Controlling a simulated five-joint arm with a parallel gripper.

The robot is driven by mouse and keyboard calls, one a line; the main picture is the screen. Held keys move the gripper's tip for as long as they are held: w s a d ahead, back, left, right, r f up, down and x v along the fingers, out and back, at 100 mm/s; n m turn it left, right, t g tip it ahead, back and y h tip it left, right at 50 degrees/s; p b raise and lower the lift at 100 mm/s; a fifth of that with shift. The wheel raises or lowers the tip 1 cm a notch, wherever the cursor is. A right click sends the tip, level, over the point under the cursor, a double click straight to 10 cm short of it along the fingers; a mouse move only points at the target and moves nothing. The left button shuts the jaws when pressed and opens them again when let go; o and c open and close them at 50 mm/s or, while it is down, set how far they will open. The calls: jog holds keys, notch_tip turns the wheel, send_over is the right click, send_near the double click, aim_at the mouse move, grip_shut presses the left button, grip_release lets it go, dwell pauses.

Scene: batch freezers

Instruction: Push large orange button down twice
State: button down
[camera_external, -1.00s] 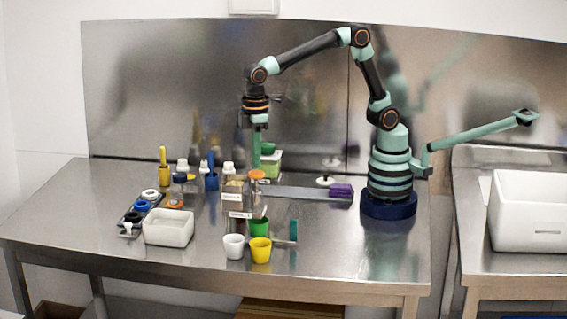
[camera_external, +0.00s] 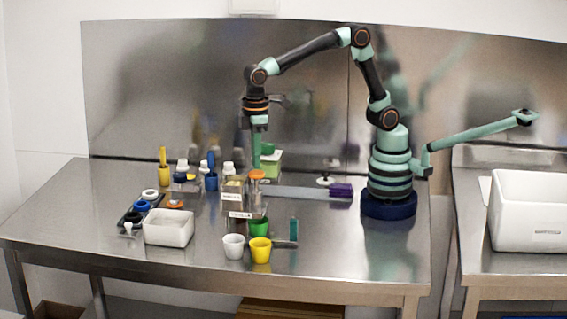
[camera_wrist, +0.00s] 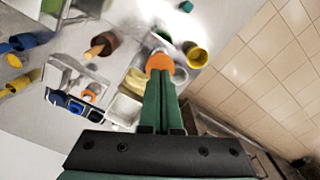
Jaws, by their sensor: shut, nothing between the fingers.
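The large orange button (camera_external: 257,174) sits on top of a clear dispenser-like unit with a white label (camera_external: 241,214), near the middle of the table. My gripper (camera_external: 256,165) points straight down just above the button, with its green fingers together and empty. In the wrist view the closed fingertips (camera_wrist: 160,75) overlap the orange button (camera_wrist: 160,61), directly in front of it. I cannot tell for sure whether they touch it or how far down it is.
A white cup (camera_external: 233,246), a yellow cup (camera_external: 260,250) and a green cup (camera_external: 259,228) stand in front of the unit. A white tub (camera_external: 168,229) and small coloured items stand to the left. A purple block (camera_external: 341,190) lies near my base. The front table edge is clear.

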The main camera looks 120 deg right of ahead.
aim_at(256, 172)
jog(key=shift+f, duration=1.8)
jog(key=shift+r, duration=1.95)
jog(key=shift+f, duration=0.2)
